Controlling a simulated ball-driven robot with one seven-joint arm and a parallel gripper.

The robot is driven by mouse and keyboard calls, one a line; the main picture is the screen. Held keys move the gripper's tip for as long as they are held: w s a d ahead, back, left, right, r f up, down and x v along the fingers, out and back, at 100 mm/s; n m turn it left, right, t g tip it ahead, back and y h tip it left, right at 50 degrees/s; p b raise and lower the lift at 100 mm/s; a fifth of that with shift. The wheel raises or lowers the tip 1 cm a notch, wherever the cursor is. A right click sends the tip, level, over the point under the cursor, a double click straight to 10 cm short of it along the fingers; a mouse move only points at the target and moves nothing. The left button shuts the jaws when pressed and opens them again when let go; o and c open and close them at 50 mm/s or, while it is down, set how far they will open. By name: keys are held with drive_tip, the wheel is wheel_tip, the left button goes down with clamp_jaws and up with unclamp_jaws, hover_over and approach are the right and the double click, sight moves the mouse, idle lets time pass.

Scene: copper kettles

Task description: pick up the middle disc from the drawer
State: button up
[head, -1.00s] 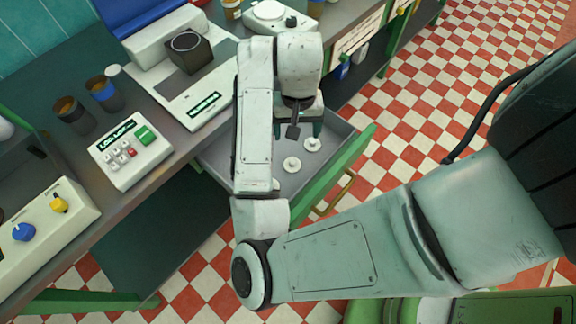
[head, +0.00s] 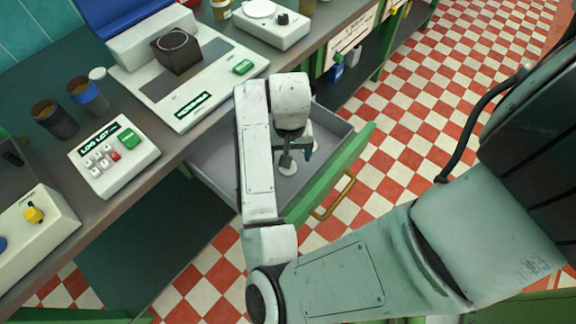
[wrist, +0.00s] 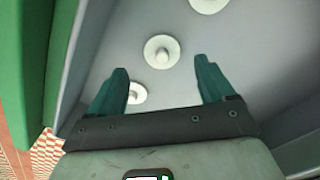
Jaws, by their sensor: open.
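The pulled-out grey drawer (head: 213,160) has a green front and holds pale round discs with raised knobs. In the wrist view three discs show: the middle disc (wrist: 162,51), a lower-left one (wrist: 138,93) partly hidden by my left finger, and one cut off at the top edge (wrist: 208,4). My gripper (wrist: 161,70) is open and empty, its green fingers pointing toward the middle disc, which appears just beyond and between the tips. In the head view my gripper (head: 296,152) is down at the drawer, beside one visible disc (head: 288,168); my arm hides others.
The drawer's green front (head: 335,175) with a brass handle (head: 333,197) and its side wall lie near my gripper. The counter above carries a white scale (head: 185,85), a button box (head: 113,155) and cups (head: 88,95). Checkered floor lies open to the right.

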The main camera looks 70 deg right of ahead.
drive_tip(key=shift+w+a+f, duration=0.1)
drive_tip(key=shift+f, duration=0.85)
drive_tip(key=shift+w+a+f, duration=0.1)
drive_tip(key=shift+f, duration=0.85)
drive_tip(key=shift+c, duration=0.3)
drive_tip(key=c, duration=1)
